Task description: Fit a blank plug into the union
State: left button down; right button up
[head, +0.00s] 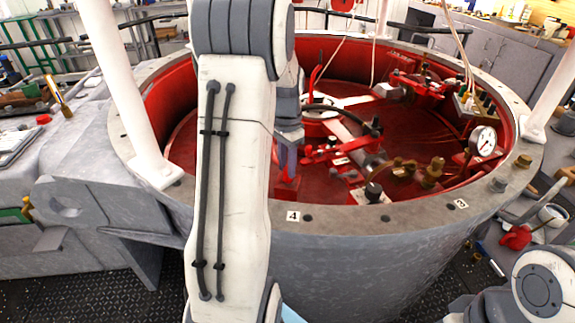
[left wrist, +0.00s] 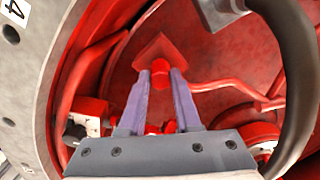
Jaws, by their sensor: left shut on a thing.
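My left gripper (head: 285,168) reaches down inside the red-lined round tub, its purple fingers partly hidden behind my left arm in the head view. In the left wrist view the left gripper (left wrist: 162,74) is shut on a small red round piece (left wrist: 161,79), with a red pointed plate (left wrist: 162,52) just beyond it. I cannot tell whether the two are joined, or whether the round piece is the blank plug. Brass fittings (head: 404,168) sit at the right of the tub; I cannot tell which part is the union. My right gripper is not in view.
The tub's grey riveted rim (head: 403,214) surrounds the work area, with white posts (head: 124,95) standing on it. A pressure gauge (head: 482,141) and a black hose (head: 345,113) are inside. Red pipes (left wrist: 230,85) run close to the left gripper.

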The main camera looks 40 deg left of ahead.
pick_arm(q)
jog(key=shift+f, duration=0.15)
jog(key=c, duration=0.5)
grip_release()
notch_tip(320, 180, up, 10)
jog(key=shift+r+p, duration=0.2)
jog(key=shift+p, duration=0.7)
